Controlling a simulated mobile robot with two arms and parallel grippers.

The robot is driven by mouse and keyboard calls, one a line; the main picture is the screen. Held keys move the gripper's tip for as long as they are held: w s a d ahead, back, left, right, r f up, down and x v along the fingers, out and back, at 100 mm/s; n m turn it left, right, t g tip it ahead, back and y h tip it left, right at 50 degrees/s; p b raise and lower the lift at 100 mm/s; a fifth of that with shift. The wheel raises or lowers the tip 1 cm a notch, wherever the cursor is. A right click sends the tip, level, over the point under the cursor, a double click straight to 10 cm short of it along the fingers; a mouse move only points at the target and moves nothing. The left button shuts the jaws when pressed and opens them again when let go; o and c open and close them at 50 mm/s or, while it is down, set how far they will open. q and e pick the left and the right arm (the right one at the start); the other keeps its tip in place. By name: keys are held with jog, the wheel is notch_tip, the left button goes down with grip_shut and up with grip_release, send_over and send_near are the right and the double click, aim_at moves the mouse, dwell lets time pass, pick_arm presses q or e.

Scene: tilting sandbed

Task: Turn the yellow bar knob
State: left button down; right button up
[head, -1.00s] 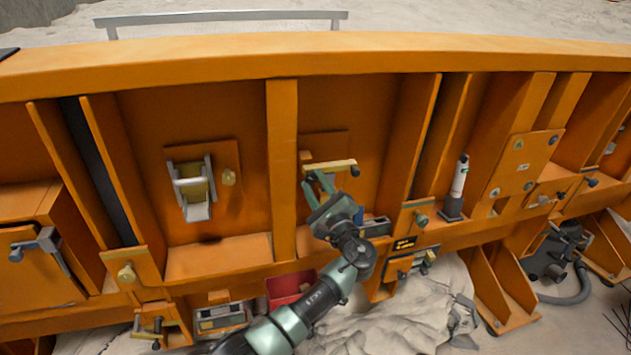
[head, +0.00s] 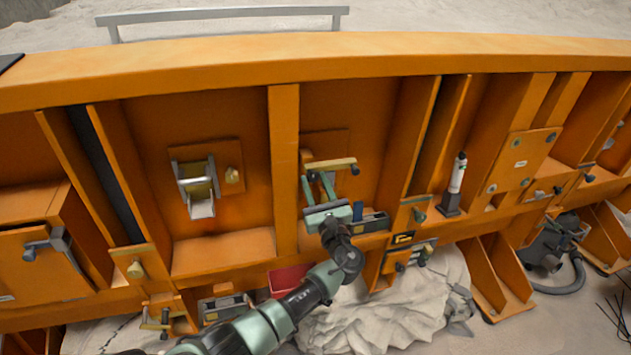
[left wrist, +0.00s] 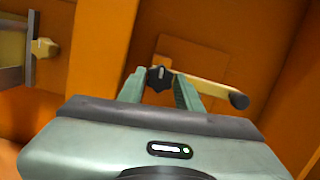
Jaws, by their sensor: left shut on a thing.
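The yellow bar knob (head: 331,164) sits on a square orange plate on the orange panel, just right of the middle post. Its bar lies near horizontal, with a dark handle at its right end. My left gripper (head: 317,178) reaches it from below and is shut on it near its left end. In the left wrist view, the fingers (left wrist: 160,82) stand on either side of the black star-shaped hub, and the yellow bar (left wrist: 208,86) runs right to its dark end. The fingertips partly hide the bar. My right gripper is not in view.
A silver-framed roller unit (head: 196,188) is mounted left of the middle post (head: 285,175). A red bin (head: 289,279) is below. Orange ribs and a ledge border the bay.

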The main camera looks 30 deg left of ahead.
pick_arm(q)
jog(key=shift+f, duration=0.2)
dwell(0.3)
jog(key=c, duration=1)
grip_release()
jog(key=shift+r, duration=0.1)
jog(key=b+v, duration=0.2)
jog(key=v, duration=0.6)
jog(key=shift+a, duration=0.1)
